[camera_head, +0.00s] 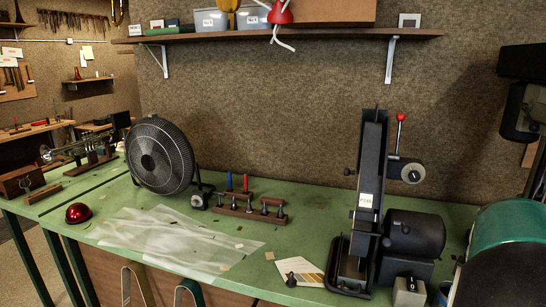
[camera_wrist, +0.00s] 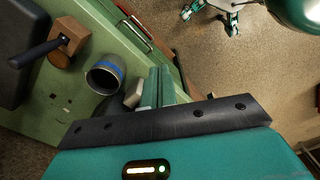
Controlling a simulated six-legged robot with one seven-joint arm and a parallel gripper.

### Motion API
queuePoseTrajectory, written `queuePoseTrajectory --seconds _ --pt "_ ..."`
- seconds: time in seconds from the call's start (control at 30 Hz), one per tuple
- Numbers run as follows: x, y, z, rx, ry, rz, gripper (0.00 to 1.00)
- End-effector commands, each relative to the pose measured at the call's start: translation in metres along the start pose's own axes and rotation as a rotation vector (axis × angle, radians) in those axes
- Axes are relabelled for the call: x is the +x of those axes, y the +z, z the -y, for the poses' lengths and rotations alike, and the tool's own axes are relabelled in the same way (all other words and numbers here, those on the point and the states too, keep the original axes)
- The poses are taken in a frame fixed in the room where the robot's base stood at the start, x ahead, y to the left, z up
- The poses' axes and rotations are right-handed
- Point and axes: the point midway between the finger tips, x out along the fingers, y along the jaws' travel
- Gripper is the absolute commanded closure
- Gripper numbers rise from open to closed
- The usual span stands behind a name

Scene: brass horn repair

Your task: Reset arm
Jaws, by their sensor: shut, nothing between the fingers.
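My gripper (camera_wrist: 156,72) shows in the wrist view as two teal fingers pressed side by side in front of a dark bar and a teal housing. It is shut and empty. The fingers point away from the camera, close to the green bench edge, and appear to touch nothing. A dark hollow cylinder with a blue band (camera_wrist: 104,76) is just left of the fingers. In the head view I cannot make out the gripper.
The green bench (camera_head: 120,190) carries a black fan (camera_head: 158,157), a red dome (camera_head: 78,213), a clear plastic sheet (camera_head: 175,240), a tool rack (camera_head: 250,205) and a tall black belt machine (camera_head: 370,190). A shelf (camera_head: 300,35) hangs above. Open floor (camera_wrist: 270,75) lies beyond the bench.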

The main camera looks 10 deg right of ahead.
Motion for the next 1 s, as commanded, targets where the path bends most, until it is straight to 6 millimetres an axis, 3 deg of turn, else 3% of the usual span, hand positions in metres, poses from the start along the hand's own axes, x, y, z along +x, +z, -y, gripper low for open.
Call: queuePoseTrajectory --seconds 0.1,0.27,0.57,0.67,0.8,1.0 --pt "0.001 -0.003 -0.001 -0.003 -0.002 0.002 1.00" --pt "-0.008 -0.031 0.020 0.036 0.017 -0.044 1.00" --pt "-0.025 -0.083 0.074 0.127 0.048 -0.135 1.00" --pt "-0.033 -0.103 0.105 0.167 0.060 -0.177 1.00" --pt "-0.046 -0.132 0.164 0.243 0.080 -0.255 1.00" --pt "-0.055 -0.152 0.253 0.359 0.106 -0.366 1.00"
